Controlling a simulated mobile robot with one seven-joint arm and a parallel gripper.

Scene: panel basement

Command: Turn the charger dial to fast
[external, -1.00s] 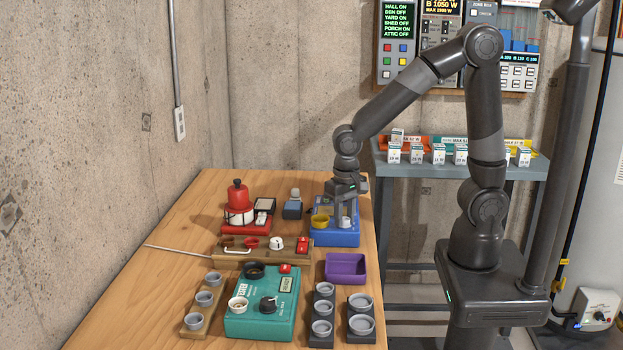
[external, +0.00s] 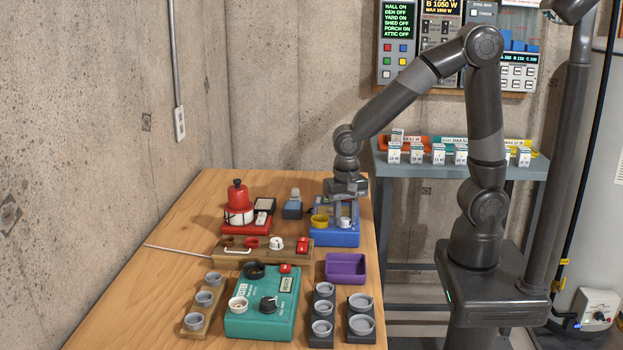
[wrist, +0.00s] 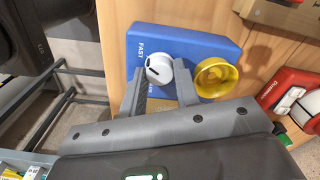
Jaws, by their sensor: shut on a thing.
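The blue charger box (external: 335,238) sits on the wooden table near its right edge. It carries a white dial (wrist: 158,67) and a yellow round cup (wrist: 216,78). In the wrist view, the word FAST shows on the box beside the dial, and another label below it is partly hidden by a finger. My gripper (wrist: 160,82) is shut on the white dial, one finger on each side of it. A dark pointer mark shows on the dial, but I cannot tell exactly which label it lines up with. In the external view, my gripper (external: 344,213) reaches down onto the box from above.
A red device (external: 239,213) stands to the left, with a small grey block (external: 293,208) between. In front are a wooden board (external: 258,251) with a white knob, a purple tray (external: 346,268) and a teal box (external: 258,318). Bare table lies at the far left.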

